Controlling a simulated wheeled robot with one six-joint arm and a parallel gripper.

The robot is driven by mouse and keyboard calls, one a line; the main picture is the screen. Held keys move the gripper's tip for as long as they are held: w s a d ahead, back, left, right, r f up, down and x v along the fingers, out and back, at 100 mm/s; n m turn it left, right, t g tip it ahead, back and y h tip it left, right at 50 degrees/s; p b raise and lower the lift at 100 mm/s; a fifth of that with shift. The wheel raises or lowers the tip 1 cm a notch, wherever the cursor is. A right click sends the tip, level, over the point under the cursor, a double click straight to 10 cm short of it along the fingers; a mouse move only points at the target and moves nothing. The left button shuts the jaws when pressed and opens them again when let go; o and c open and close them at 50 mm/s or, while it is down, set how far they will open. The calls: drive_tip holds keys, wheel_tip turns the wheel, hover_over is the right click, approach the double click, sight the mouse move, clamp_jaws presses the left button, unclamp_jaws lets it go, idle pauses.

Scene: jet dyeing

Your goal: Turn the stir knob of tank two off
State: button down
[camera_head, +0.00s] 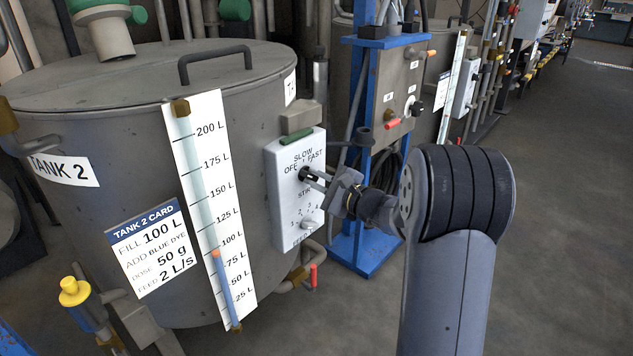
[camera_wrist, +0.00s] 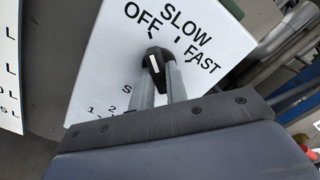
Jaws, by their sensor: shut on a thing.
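Tank two (camera_head: 85,115) is a grey lidded tank at the left in the head view, labelled TANK 2. Its white stir panel (camera_head: 285,210) is on the tank's right side, marked OFF, SLOW and FAST. The black stir knob (camera_head: 304,173) sits below these marks. My gripper (camera_head: 313,178) reaches it from the right and is shut on it. In the wrist view the knob (camera_wrist: 154,60) is between the fingertips (camera_wrist: 156,72). Its white pointer line points up and slightly left, toward the OFF mark. The fingers hide part of the lower panel print.
A second, pale knob (camera_head: 307,224) is low on the same panel. A white level scale (camera_head: 205,180) and a tank card (camera_head: 153,248) are on the tank. A blue stand (camera_head: 365,245) with a control box (camera_head: 398,90) is behind. Open floor (camera_head: 565,200) lies at the right.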

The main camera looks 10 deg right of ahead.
drive_tip(key=c, duration=1.4)
unclamp_jaws()
drive_tip(key=p+v, duration=0.2)
drive_tip(key=v, duration=0.8)
drive_tip(key=shift+s+d, duration=0.2)
drive_tip(key=shift+s, duration=0.1)
drive_tip(key=b+x, duration=0.2)
drive_tip(key=x, duration=0.8)
drive_tip(key=shift+w+a+f, duration=0.1)
drive_tip(key=shift+w+a, duration=0.15)
drive_tip(key=shift+w, duration=0.05)
drive_tip(key=shift+w+r+p, duration=0.1)
drive_tip(key=shift+r+p, duration=0.2)
drive_tip(key=shift+p, duration=0.15)
drive_tip(key=shift+f+m+p, duration=0.1)
drive_tip(key=shift+m+p, duration=0.3)
drive_tip(key=shift+f, duration=0.1)
